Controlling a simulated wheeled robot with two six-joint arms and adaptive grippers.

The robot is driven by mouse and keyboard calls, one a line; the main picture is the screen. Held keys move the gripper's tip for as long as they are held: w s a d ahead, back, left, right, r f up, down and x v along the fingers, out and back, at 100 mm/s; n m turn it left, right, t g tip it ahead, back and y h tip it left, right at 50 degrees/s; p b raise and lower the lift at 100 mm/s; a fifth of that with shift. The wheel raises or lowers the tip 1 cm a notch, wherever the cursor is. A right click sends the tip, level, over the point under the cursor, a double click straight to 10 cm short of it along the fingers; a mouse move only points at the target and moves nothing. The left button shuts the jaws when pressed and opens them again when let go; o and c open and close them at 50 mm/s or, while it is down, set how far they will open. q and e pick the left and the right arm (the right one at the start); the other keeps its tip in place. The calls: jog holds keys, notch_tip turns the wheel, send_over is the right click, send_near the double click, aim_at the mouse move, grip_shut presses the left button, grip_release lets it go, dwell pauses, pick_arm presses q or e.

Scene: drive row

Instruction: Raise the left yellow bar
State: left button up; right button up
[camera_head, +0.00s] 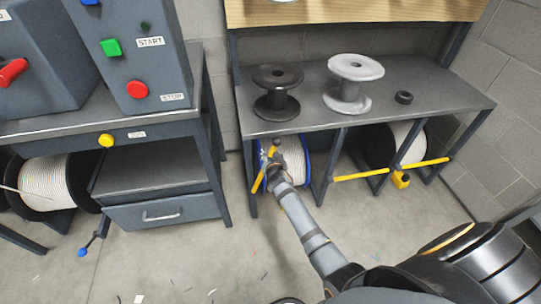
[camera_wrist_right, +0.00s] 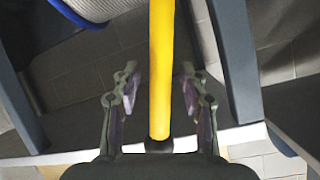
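The left yellow bar (camera_head: 257,184) is at the left bay under the bench, in front of a spool with blue flanges. My right gripper (camera_head: 274,164) is at the bar and hides part of it. In the right wrist view the yellow bar (camera_wrist_right: 160,60) runs between the two fingers of the right gripper (camera_wrist_right: 158,78). The fingers are open, with a gap on each side of the bar. The bar's dark end (camera_wrist_right: 158,145) is close to the palm. My left gripper is not in view.
The blue-flanged spool (camera_head: 268,155) is just behind the gripper, between bench legs (camera_head: 318,170). A second yellow bar (camera_head: 350,177) crosses the right bay, low down. A dark spool (camera_head: 277,92) and a grey spool (camera_head: 352,84) stand on the bench. Floor in front is mostly clear.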

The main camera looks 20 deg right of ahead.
jog(key=v, duration=1.2)
